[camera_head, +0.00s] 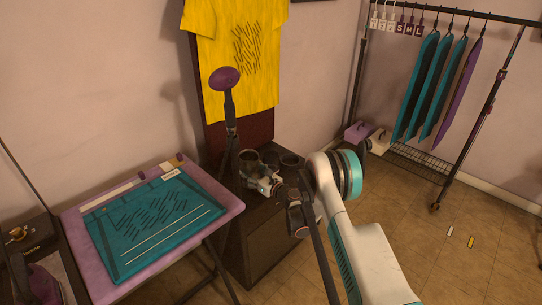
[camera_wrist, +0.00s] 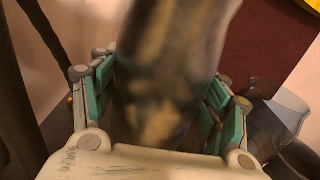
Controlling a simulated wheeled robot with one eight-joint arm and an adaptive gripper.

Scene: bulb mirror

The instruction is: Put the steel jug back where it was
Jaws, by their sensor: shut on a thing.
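The steel jug (camera_wrist: 170,65) fills the middle of the wrist view, close and blurred, with dark, mottled reflections. My gripper (camera_wrist: 160,105) has its teal-padded fingers on both sides of the jug and is shut on it. In the head view my gripper (camera_head: 266,186) is at the top of a small dark cabinet (camera_head: 262,245), and the jug (camera_head: 249,160) shows just beyond the fingers. I cannot tell whether its base touches the cabinet top.
Other dark vessels (camera_head: 291,160) stand close by on the cabinet; a greyish one (camera_wrist: 280,115) is right of my gripper. A purple-topped table (camera_head: 225,205) with a teal shirt is at left. A stand with a purple head (camera_head: 225,78) rises behind. Floor at right is mostly clear.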

